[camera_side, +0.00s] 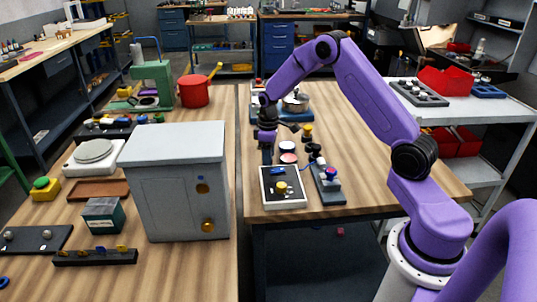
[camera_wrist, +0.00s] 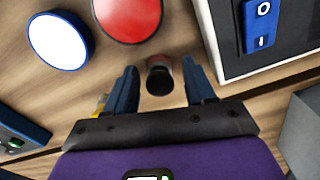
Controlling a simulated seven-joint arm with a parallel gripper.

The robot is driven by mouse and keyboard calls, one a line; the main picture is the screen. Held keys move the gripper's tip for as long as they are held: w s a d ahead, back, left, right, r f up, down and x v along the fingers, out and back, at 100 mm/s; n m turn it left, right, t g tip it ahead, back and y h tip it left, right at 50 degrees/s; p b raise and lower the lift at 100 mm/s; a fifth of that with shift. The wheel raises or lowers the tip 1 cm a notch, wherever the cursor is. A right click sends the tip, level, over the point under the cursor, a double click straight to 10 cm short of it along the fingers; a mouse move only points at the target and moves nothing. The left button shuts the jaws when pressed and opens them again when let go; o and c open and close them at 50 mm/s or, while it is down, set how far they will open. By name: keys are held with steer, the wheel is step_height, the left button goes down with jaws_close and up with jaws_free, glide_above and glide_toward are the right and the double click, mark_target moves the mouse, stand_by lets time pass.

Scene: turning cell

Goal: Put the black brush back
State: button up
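My gripper (camera_side: 267,157) points down over the right-hand table, just behind a framed switch panel (camera_side: 266,200). In the wrist view my gripper (camera_wrist: 159,66) is open, its two dark blue fingers apart. A short dark cylinder with a black round end (camera_wrist: 160,81) and a reddish part behind it lies between the fingers, with gaps at both sides. It may be the black brush, but I cannot tell for sure. In the side view my gripper hides that spot.
A red disc (camera_wrist: 127,14) and a white disc with blue rim (camera_wrist: 58,40) lie close by. The panel's blue switch (camera_wrist: 262,18) is right of the fingers. A lever board (camera_side: 327,187), a pot (camera_side: 295,104) and a grey cabinet (camera_side: 180,190) stand around.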

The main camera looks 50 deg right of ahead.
steer(key=shift+r, duration=0.1)
step_height(320, 180, up, 12)
steer(key=s+a+r+n, duration=0.25)
steer(key=s+a, duration=0.35)
steer(key=a, duration=0.5)
steer(key=s+a+r+n, duration=0.1)
steer(key=s+a, duration=0.4)
steer(key=s, duration=0.5)
steer(key=s+a+r+n, duration=0.1)
steer(key=s+a, duration=0.4)
steer(key=s, duration=0.5)
steer(key=s+d+f+n, duration=0.1)
steer(key=s+d+n, duration=0.1)
steer(key=s, duration=0.8)
steer(key=shift+s, duration=0.3)
